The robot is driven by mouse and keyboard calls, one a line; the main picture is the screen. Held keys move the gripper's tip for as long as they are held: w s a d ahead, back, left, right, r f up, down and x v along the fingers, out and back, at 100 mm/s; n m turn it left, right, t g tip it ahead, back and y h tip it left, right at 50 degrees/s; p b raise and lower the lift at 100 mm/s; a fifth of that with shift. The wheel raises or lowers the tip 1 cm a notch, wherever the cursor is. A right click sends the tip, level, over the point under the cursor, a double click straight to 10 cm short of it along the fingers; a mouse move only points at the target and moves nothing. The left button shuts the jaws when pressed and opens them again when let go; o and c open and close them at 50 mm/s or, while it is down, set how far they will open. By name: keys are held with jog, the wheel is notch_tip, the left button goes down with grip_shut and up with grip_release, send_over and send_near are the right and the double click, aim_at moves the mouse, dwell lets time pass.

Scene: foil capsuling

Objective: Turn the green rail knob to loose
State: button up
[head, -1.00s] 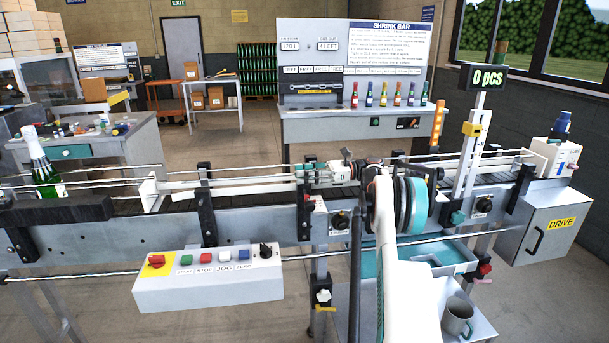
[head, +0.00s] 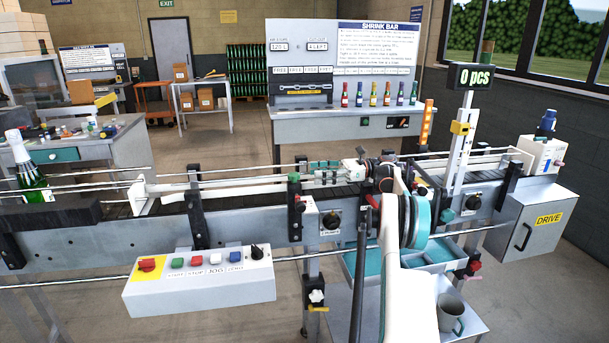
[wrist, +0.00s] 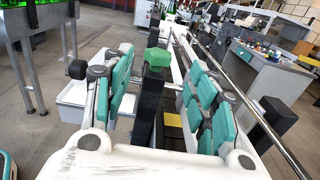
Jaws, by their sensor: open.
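The green rail knob (head: 294,177) sits on top of a black upright bracket on the conveyor's near side in the head view. In the wrist view the green knob (wrist: 157,57) stands between my two fingers, toward their tip end, with gaps on both sides. My gripper (wrist: 160,68) is open and empty, its teal-padded fingers spread wide. In the head view my gripper (head: 322,170) is just right of the knob, reaching left over the conveyor. I see no contact with the knob. The knob's loose or tight setting cannot be read.
White guide rails (head: 235,187) run along the conveyor. A control box (head: 198,281) with coloured buttons hangs in front. A green bottle (head: 30,165) stands at the far left. A counter post (head: 466,130) rises right of my arm. Another dark post (wrist: 278,115) shows at right in the wrist view.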

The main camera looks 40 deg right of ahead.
jog(key=shift+v, duration=1.6)
